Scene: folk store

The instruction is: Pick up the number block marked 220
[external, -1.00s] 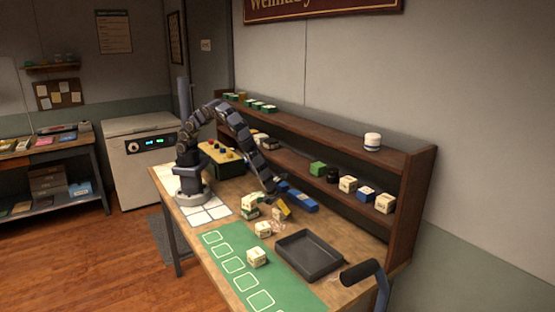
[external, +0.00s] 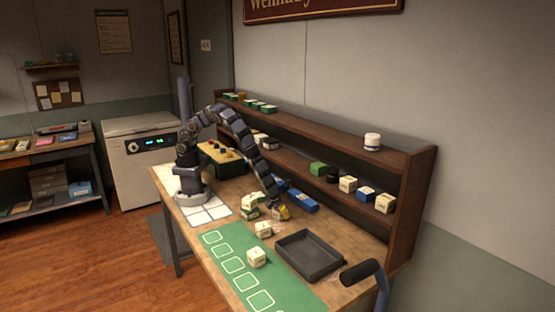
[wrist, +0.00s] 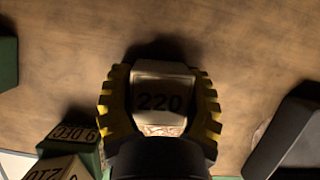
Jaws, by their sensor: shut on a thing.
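The number block marked 220 (wrist: 160,98) is a cream block with dark digits, seen in the wrist view between the yellow ridged fingers of my gripper (wrist: 160,105). The fingers press against its left and right sides, so my gripper is shut on it. In the external view my gripper (external: 281,213) is low over the wooden table, left of the dark tray. The block is small there and mostly covered by the fingers. I cannot tell whether the block is clear of the table.
A dark tray (external: 310,272) lies to the right, its edge also in the wrist view (wrist: 287,135). Cream and green blocks (wrist: 70,150) stand close at the lower left. Other blocks (external: 264,229) are nearby. A shelf unit (external: 420,190) stands behind.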

